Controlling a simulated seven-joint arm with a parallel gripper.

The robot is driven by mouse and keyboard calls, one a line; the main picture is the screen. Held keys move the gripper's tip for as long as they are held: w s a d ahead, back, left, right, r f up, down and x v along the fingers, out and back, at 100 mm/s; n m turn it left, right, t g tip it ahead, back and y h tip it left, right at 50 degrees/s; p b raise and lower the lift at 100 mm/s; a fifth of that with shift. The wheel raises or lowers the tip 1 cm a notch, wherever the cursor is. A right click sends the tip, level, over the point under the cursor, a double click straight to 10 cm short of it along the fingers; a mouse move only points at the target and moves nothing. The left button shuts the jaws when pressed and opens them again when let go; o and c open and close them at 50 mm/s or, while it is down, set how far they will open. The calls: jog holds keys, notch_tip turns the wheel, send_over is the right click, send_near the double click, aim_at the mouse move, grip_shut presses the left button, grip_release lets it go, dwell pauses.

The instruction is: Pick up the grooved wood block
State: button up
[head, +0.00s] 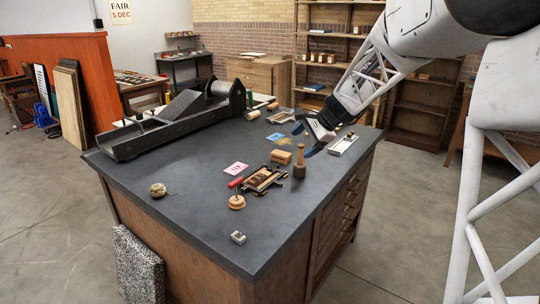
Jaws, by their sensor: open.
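A small light-brown wood block (281,157) lies on the dark tabletop near the middle of the head view. It looks like the grooved block, but it is too small to make out a groove. My gripper (305,141) is open, just to the right of the block and above the table, with its dark fingers pointing down and left. I see nothing between the fingers. The gap between the gripper and the block is small, and its exact height cannot be told.
A turned wooden tool (300,165) stands upright close to the block and my gripper. A dark frame with type (264,179) lies in front. A metal tray (343,145) is at right, a large press (170,120) at back left. The front left tabletop (195,220) is mostly clear.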

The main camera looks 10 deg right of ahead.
jog(key=w+d+f+m+t+y, duration=0.1)
jog(key=w+d+f+m, duration=0.15)
jog(key=w, duration=0.45)
jog(key=w+d+f+m+t, duration=0.1)
jog(key=w+d+f+m, duration=0.2)
jog(key=w, duration=0.4)
jog(key=m+t+y, duration=0.2)
jog(key=m+t, duration=0.1)
jog(key=m, duration=0.4)
send_near(283, 154)
jog(key=d, duration=0.1)
jog(key=s+d+r, duration=0.1)
jog(key=d, duration=0.1)
jog(key=shift+s+r+n, duration=0.1)
jog(key=shift+r+n, duration=0.15)
jog(key=shift+r, duration=0.05)
jog(key=shift+a+f+m, duration=0.4)
jog(key=shift+a+f, duration=0.05)
jog(key=shift+a, duration=0.1)
jog(key=shift+x, duration=3.4)
